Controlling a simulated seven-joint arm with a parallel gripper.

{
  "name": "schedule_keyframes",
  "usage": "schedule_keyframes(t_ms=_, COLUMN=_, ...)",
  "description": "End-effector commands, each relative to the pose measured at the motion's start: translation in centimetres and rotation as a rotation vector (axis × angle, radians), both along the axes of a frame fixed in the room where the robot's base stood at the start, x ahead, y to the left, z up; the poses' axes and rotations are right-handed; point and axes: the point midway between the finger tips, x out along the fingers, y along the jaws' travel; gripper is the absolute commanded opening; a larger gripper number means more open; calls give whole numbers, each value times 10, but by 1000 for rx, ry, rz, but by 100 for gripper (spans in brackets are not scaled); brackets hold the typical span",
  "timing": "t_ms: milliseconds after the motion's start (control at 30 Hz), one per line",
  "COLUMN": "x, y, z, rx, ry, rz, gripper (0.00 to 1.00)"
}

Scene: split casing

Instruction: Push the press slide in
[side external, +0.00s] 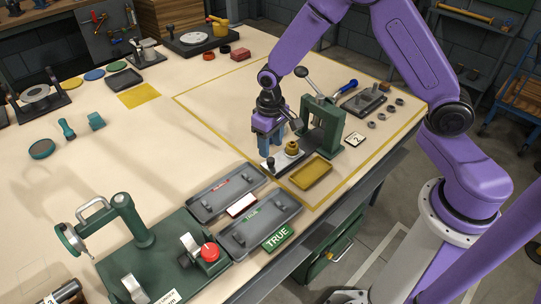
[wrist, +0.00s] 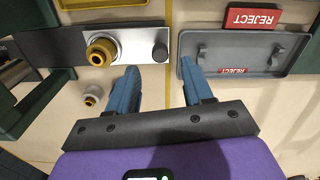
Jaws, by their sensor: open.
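The press (side external: 324,124) is green with a lever and stands on the work table. Its slide (side external: 284,161), a flat metal plate, sticks out of the press toward the left and also shows in the wrist view (wrist: 137,45). A brass part (side external: 292,146) sits on the slide, also seen in the wrist view (wrist: 102,49). A dark knob (wrist: 160,52) stands at the slide's outer end. My gripper (side external: 269,151) is open and empty, low over that end. In the wrist view its blue fingertips (wrist: 160,70) straddle the knob's line; contact cannot be told.
A grey reject tray (wrist: 243,78) lies just beyond the slide's outer end, and the TRUE tray (side external: 259,232) is nearer the camera. A yellow tray (side external: 311,176) lies beside the slide. A small brass-topped part (wrist: 91,100) and several grey rings (side external: 382,117) are nearby.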

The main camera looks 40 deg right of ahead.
Motion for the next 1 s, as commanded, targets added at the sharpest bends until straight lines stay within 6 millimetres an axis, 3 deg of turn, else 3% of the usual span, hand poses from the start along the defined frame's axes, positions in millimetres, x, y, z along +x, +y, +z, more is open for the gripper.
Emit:
schedule_keyframes(t_ms=100, x=0, y=0, z=-21, rx=-1, ry=3, rz=0, gripper=51)
schedule_keyframes(t_ms=300, x=0, y=0, z=-43, rx=0, ry=1, rz=0, gripper=51)
schedule_keyframes(t_ms=733, x=0, y=0, z=-51, rx=1, ry=-2, rz=0, gripper=51)
schedule_keyframes(t_ms=767, x=0, y=0, z=-51, rx=1, ry=-2, rz=0, gripper=48)
schedule_keyframes(t_ms=900, x=0, y=0, z=-51, rx=1, ry=-2, rz=0, gripper=2)
schedule_keyframes(t_ms=1000, x=0, y=0, z=-51, rx=1, ry=-2, rz=0, gripper=0)
